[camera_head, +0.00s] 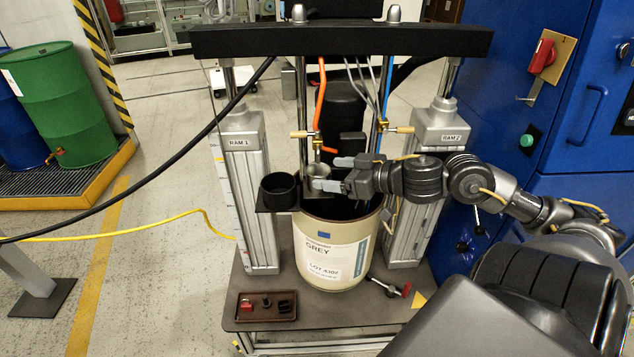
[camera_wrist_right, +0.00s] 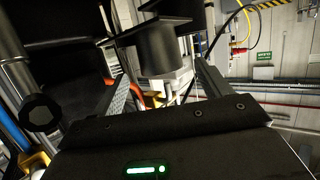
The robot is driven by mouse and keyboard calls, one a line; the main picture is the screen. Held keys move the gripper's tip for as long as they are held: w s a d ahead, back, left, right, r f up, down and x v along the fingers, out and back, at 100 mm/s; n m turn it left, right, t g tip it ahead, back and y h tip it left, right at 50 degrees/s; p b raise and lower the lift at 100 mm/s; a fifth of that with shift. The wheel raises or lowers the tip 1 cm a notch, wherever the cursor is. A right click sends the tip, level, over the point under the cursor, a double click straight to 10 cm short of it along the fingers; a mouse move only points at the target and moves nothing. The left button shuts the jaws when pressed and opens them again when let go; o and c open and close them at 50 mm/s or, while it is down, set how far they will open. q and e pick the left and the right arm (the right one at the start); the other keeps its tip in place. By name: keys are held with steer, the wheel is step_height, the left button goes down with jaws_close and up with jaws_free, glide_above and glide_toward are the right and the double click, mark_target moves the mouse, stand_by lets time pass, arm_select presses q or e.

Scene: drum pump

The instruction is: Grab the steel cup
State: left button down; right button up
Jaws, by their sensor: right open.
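The steel cup (camera_head: 317,170) is a small grey cup above the drum's left rim in the head view, on a dark plate beside a black round holder (camera_head: 279,190). My right gripper (camera_head: 333,173) reaches in from the right. Its two fingers are apart at the cup's right side, one behind and one in front. I cannot tell whether they touch it. In the right wrist view the open fingers (camera_wrist_right: 164,82) show with a dark cylindrical shape beyond them; the steel cup is not clearly seen there. My left gripper is not in view.
Hoses and brass valves (camera_head: 300,134) hang close around the gripper. A brown tray (camera_head: 267,307) lies at the front left of the base; a blue cabinet (camera_head: 540,130) stands right.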

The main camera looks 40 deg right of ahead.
mark_target(309, 170)
steer(key=shift+w+a+f, duration=0.1)
steer(key=shift+w+a, duration=0.15)
steer(key=shift+w, duration=0.25)
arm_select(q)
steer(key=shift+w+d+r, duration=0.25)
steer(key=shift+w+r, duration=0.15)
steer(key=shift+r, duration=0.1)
arm_select(e)
steer(key=shift+w, duration=0.15)
steer(key=b+x, duration=0.1)
steer(key=x, duration=0.2)
steer(key=shift+w+a, duration=0.1)
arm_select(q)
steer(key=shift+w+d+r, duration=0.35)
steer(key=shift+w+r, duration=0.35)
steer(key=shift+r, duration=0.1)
arm_select(e)
steer(key=shift+x, duration=0.9)
steer(key=shift+f, duration=0.1)
steer(key=shift+c, duration=0.4)
steer(key=c, duration=0.9)
steer(key=shift+c, duration=0.4)
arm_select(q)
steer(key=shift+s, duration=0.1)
